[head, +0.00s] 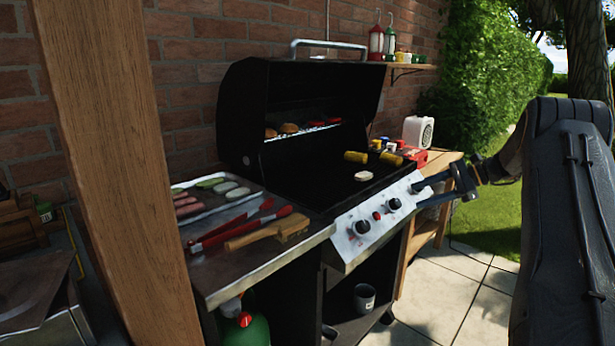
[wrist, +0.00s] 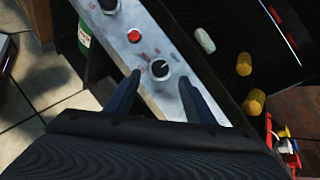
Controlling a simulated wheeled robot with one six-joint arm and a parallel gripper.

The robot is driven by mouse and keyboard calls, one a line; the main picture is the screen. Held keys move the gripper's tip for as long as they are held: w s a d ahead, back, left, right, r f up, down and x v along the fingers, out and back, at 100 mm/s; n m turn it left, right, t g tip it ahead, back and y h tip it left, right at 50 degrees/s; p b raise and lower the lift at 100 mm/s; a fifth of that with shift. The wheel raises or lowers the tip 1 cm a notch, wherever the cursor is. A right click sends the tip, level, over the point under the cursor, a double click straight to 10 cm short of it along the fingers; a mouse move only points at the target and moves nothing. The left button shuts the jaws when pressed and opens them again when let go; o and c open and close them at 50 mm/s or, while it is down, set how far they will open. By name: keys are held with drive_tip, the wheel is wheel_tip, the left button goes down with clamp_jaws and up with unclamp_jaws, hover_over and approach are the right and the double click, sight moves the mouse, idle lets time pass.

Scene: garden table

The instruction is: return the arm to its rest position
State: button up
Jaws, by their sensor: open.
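My gripper (head: 447,186) is in front of the right end of the grill's control panel (head: 365,222) in the head view, its two fingers apart with nothing between them. My arm (head: 560,190) reaches in from the right. In the wrist view my gripper (wrist: 160,92) is open, with its fingertips on either side of a black knob (wrist: 160,69) on the panel. I cannot tell whether the fingers touch the panel. The black grill (head: 300,100) has its lid raised.
Red tongs (head: 245,228), a wooden brush (head: 270,232) and a food tray (head: 215,205) are on the left side shelf. A wooden post (head: 120,170) stands at the left. Paving (head: 440,295) is open at the lower right.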

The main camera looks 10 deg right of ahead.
drive_tip(key=s+a+n+g+h+p, duration=0.1)
drive_tip(key=s+a+n+g+h, duration=0.15)
drive_tip(key=s+a, duration=0.6)
drive_tip(key=s+a+n+g+h+p, duration=0.25)
drive_tip(key=s+a+n, duration=0.2)
drive_tip(key=a, duration=0.75)
drive_tip(key=s+a+n+h+p, duration=0.1)
drive_tip(key=s+a+n, duration=0.4)
drive_tip(key=s, duration=0.9)
drive_tip(key=s+a+n+g+h+p, duration=0.1)
drive_tip(key=s+a+n+h, duration=0.3)
drive_tip(key=s, duration=1)
drive_tip(key=shift+s+a+n+p, duration=0.35)
drive_tip(key=shift+n, duration=0.65)
drive_tip(key=shift+f, duration=0.1)
